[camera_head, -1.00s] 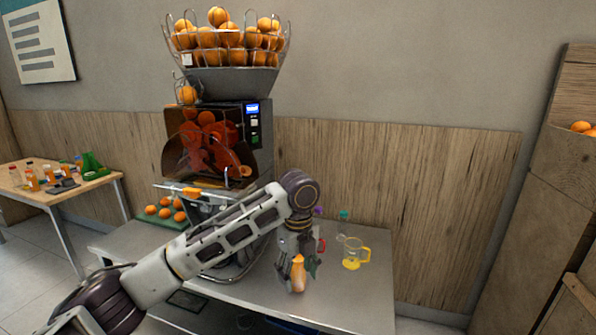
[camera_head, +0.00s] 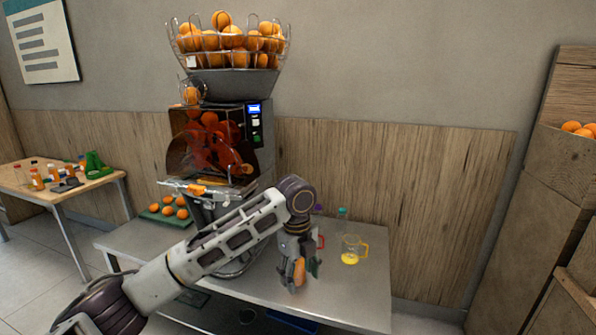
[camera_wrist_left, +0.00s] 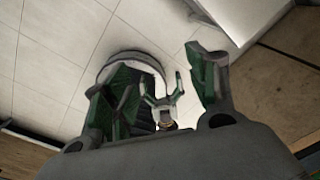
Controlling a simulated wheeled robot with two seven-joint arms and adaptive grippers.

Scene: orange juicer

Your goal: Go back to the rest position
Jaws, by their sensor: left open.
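My left arm comes in from the left across the front of the juicer (camera_head: 212,142). My left gripper (camera_head: 298,278) hangs over the metal table (camera_head: 350,300), fingers pointing down and open. An orange bottle-like thing (camera_head: 300,271) shows at the fingers, partly hidden by them; I cannot tell whether it touches them. In the left wrist view, my left gripper (camera_wrist_left: 165,85) has its green-padded fingers wide apart, with no bottle visible between them. A small two-pronged shape with green tips (camera_wrist_left: 163,92) shows beyond; what it is stays unclear.
A glass jug (camera_head: 352,250) with yellow juice stands right of my gripper. A clear bottle (camera_head: 342,216) stands behind it. Several oranges (camera_head: 168,210) lie on a green tray left of the juicer. A side table (camera_head: 60,198) holds small bottles. The table's front right is clear.

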